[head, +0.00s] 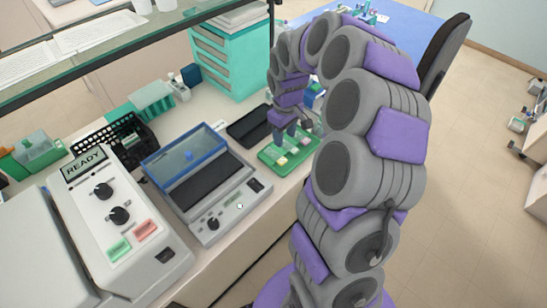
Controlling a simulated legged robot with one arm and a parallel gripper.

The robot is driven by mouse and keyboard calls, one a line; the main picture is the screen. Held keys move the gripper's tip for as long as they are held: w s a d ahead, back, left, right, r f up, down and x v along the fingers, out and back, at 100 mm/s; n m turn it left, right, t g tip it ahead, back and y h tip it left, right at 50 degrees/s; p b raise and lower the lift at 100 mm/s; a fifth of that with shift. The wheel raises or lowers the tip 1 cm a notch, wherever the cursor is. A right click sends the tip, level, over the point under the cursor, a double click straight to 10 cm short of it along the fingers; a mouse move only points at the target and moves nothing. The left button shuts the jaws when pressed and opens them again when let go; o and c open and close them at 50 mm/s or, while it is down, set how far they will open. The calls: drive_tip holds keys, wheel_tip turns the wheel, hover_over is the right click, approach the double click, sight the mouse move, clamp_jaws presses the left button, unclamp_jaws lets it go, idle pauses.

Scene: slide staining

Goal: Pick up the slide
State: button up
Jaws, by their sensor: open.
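A green tray (270,155) lies on the bench at the right of the instruments. Several small pale pieces show on it, among them a yellowish one (282,160) that may be a slide; they are too small for me to be sure. My gripper (287,136) is open and points down just above the tray's middle. I cannot tell whether the fingertips touch anything on it.
A device with a blue-framed lid (185,152) stands left of the tray. A white machine marked READY (120,215) is farther left. A dark flat pad (249,125) lies behind the tray. A teal drawer unit (225,60) stands at the back.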

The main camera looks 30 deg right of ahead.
drive_tip(key=b, duration=0.1)
hover_over(281, 159)
drive_tip(key=s, duration=0.1)
drive_tip(key=f, duration=0.5)
drive_tip(key=shift+d+f, duration=0.25)
drive_tip(key=shift+d, duration=0.1)
drive_tip(key=shift+d+f, duration=0.15)
drive_tip(key=shift+f, duration=0.35)
drive_tip(key=f, duration=0.1)
drive_tip(key=f+b, duration=0.1)
drive_tip(key=f, duration=0.1)
drive_tip(key=w+a+f+b, duration=0.1)
drive_tip(key=f, duration=0.1)
drive_tip(key=shift+a, duration=0.1)
drive_tip(key=shift+c, duration=0.6)
drive_tip(key=c, duration=0.7)
drive_tip(key=shift+r, duration=0.1)
